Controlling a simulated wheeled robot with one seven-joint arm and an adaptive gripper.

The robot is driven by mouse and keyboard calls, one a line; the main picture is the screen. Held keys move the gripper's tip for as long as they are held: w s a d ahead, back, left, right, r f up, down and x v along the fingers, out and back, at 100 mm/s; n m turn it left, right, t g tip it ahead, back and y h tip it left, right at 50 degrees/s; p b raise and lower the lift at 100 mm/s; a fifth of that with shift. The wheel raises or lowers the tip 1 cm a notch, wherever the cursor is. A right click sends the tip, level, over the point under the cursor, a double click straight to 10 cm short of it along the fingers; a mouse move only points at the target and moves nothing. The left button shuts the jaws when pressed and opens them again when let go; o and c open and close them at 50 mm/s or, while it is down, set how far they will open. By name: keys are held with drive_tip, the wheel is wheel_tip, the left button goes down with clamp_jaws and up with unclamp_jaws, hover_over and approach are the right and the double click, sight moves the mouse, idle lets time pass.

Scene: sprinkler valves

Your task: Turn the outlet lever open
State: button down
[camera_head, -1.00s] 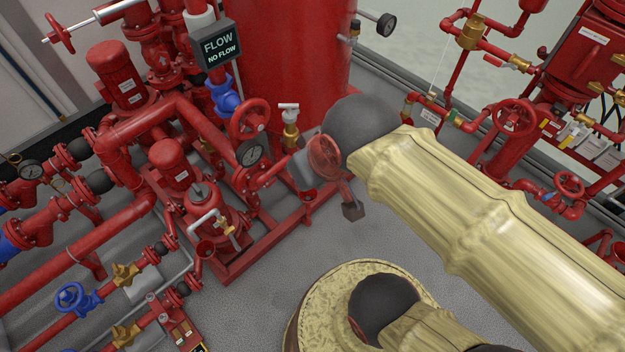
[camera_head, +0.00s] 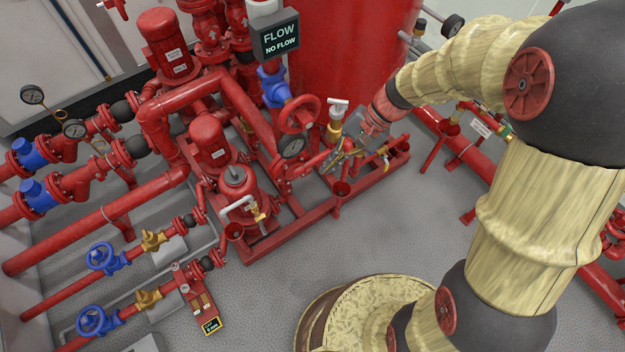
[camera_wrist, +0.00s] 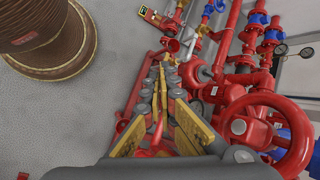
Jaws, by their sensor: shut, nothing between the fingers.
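I cannot tell for sure which handle is the outlet lever. A brass valve (camera_head: 334,131) with a white T-shaped handle (camera_head: 338,103) stands upright by the red tank. A white lever (camera_head: 238,204) with brass fittings sits on the small red pump to the left. My gripper (camera_head: 332,164) is shut and empty, pointing down-left beside the brass valve, above the red frame. Whether it touches anything is unclear. In the wrist view my gripper (camera_wrist: 160,82) points toward a red funnel (camera_wrist: 170,46); yellow and grey finger parts hide what lies behind them.
A red handwheel (camera_head: 299,114) and a pressure gauge (camera_head: 291,146) are close left of my gripper. A red funnel (camera_head: 341,188) stands below it. The FLOW / NO FLOW sign (camera_head: 279,36) hangs above. The grey floor (camera_head: 310,245) in front of the frame is clear.

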drive_tip(key=w+a+f+m+y+p, duration=0.1)
drive_tip(key=a+f+m+y, duration=0.2)
drive_tip(key=f, duration=0.9)
drive_tip(key=a+f+m+y, duration=0.1)
drive_tip(key=a+f+m, duration=0.35)
drive_tip(key=f, duration=0.85)
drive_tip(key=w+a+f+m+y+p, duration=0.1)
drive_tip(key=a+f+m+y, duration=0.3)
drive_tip(key=f, duration=0.8)
drive_tip(key=w+d+f+m+t+h, duration=0.7)
drive_tip(key=w+d+f+m+t, duration=0.5)
drive_tip(key=w+f+t, duration=0.3)
drive_tip(key=w+a+g+b, duration=0.1)
drive_tip(key=w+a+b, duration=0.2)
drive_tip(key=w+a, duration=0.2)
drive_tip(key=shift+w+f, duration=0.15)
drive_tip(key=shift+w, duration=0.95)
drive_tip(key=shift+d, duration=0.15)
